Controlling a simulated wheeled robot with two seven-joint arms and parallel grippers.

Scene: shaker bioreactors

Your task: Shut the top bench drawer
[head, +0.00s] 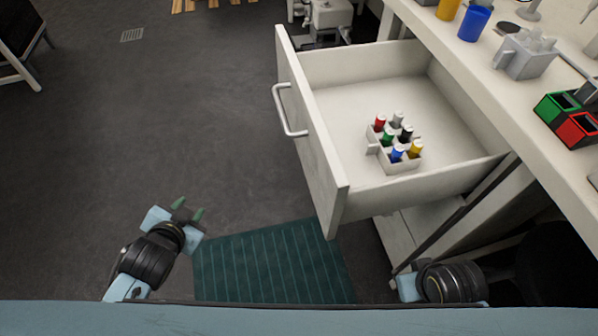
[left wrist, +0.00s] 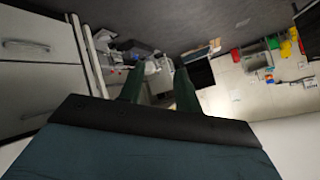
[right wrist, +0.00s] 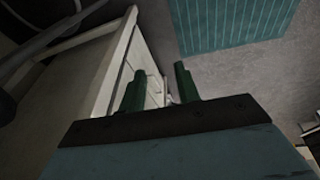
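The white top drawer (head: 320,140) is pulled far out from the bench (head: 500,70). Its front panel faces left and carries a silver bar handle (head: 287,110). A white rack (head: 400,164) of several coloured-capped vials stands inside it. My left gripper (head: 188,213) is open and empty, low over the floor to the left of the drawer front, apart from the handle. Its two green fingers also show spread in the left wrist view (left wrist: 158,85). My right gripper (right wrist: 158,85) is open and empty in the right wrist view; its fingers are hidden in the head view.
A green striped mat (head: 270,262) lies on the floor below the drawer. The bench top holds a blue cup (head: 474,24), a grey holder (head: 525,55) and green and red bins (head: 568,118). The floor left of the drawer is clear.

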